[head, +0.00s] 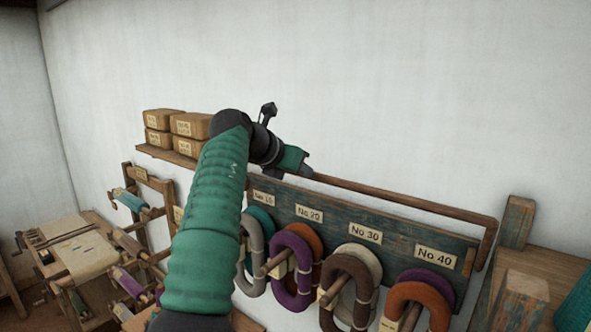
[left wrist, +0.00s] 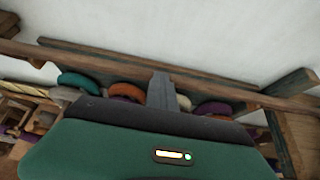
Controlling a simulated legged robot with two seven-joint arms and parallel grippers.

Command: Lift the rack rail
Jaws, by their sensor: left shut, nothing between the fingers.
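The rack rail (head: 400,197) is a thin brown wooden bar above the skein board, with an end bent down at the right. Its left part is hidden behind my left gripper (head: 305,170). In the left wrist view the rail (left wrist: 90,65) runs across the picture, and the shut grey fingers (left wrist: 164,90) overlap it in the middle. The left gripper is shut with nothing held. I cannot tell whether it touches the rail. My right gripper is not in view.
A blue-green board (head: 390,222) with number labels carries several yarn skeins (head: 292,270) on pegs. Wrapped parcels (head: 163,120) sit on a shelf at left. Wooden posts and a bench (head: 560,270) stand at right. The wall above is clear.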

